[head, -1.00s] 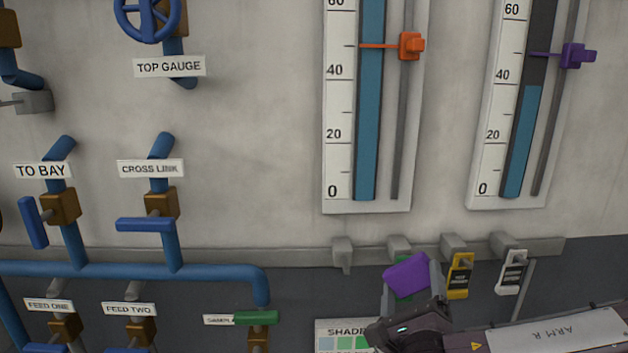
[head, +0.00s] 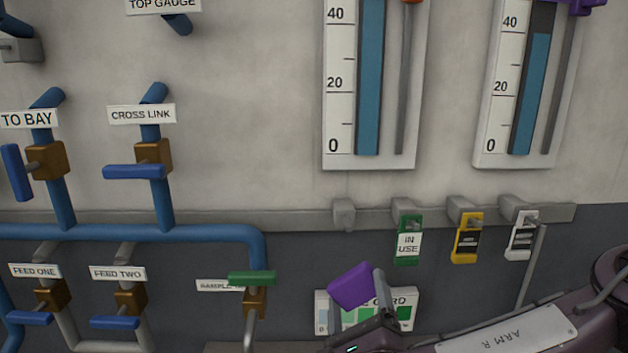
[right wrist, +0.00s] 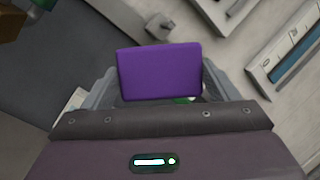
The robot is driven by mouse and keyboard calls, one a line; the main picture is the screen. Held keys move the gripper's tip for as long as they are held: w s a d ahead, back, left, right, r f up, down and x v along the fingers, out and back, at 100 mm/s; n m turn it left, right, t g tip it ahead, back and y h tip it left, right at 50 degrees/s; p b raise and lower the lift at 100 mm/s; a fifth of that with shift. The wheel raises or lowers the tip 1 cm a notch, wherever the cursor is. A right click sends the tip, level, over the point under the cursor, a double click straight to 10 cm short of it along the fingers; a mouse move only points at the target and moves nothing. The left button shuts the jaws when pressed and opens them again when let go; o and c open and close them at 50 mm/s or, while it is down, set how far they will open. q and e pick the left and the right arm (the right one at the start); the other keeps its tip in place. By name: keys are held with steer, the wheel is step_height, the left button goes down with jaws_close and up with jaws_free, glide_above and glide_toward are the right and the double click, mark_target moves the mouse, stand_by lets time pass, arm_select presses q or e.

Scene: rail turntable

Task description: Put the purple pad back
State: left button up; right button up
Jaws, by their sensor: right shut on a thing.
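The purple pad (head: 351,286) is held in my right gripper (head: 366,293), low in the head view, in front of a shade card (head: 405,309) on the dark lower wall. In the right wrist view the pad (right wrist: 160,71) sits between the two grey fingers, its flat purple face toward the camera. The right gripper is shut on it. The pad covers part of the shade card. My left gripper is not in view.
A rail (head: 290,219) holds an empty-looking peg (head: 344,214), a green "IN USE" tag (head: 408,240), a yellow tag (head: 467,238) and a white tag (head: 522,236). Blue pipes with valve handles are at left. Two gauges hang above.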

mark_target(356, 309)
step_height(356, 309, down, 4)
steer(key=shift+r+b, duration=0.15)
steer(key=shift+b, duration=0.9)
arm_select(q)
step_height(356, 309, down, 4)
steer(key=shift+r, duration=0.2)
